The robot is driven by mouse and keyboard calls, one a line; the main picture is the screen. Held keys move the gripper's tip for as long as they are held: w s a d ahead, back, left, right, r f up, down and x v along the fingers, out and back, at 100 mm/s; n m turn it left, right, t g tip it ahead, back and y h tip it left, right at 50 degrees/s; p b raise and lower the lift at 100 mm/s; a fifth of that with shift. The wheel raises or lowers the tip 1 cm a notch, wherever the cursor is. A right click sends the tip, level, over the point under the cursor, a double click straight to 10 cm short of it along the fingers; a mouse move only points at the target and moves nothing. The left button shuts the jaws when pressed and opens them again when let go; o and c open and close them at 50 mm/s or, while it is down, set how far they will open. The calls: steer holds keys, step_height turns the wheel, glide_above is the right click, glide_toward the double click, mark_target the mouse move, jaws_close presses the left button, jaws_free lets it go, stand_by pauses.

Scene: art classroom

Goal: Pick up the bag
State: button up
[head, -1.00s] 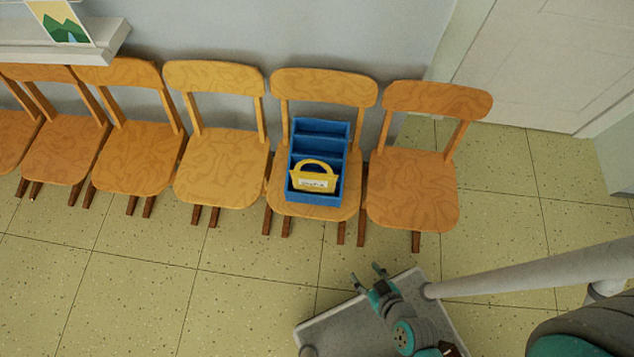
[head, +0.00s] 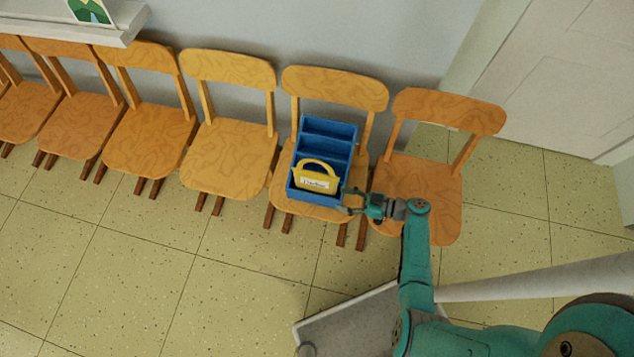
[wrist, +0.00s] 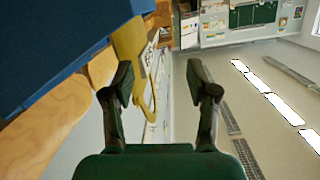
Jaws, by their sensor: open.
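The yellow bag (head: 316,180) has an arched handle and a white label. It stands upright in the front compartment of a blue tray (head: 325,127) on a wooden chair. My gripper (head: 347,201) is open and empty, just right of the tray's front right corner in the head view. In the wrist view the bag (wrist: 132,55) is ahead and to the left of my open fingers (wrist: 160,85), with its handle reaching towards the left finger. I cannot tell whether that finger touches it.
The tray's blue wall (wrist: 50,45) fills the wrist view's upper left. The chair under the tray (head: 320,84) has an empty chair (head: 432,180) to its right, beneath my arm. More empty chairs (head: 228,165) line the wall to the left. The floor (head: 230,290) in front is clear.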

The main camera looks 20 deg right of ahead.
mark_target(333, 178)
steer(key=w+d+r+n+y, duration=0.2)
steer(key=w+d+r, duration=0.1)
steer(key=d+r, duration=0.15)
steer(key=shift+t, duration=0.4)
steer(key=shift+x, duration=5.15)
steer(key=shift+s+a, duration=0.1)
steer(key=shift+s, duration=0.1)
jaws_close()
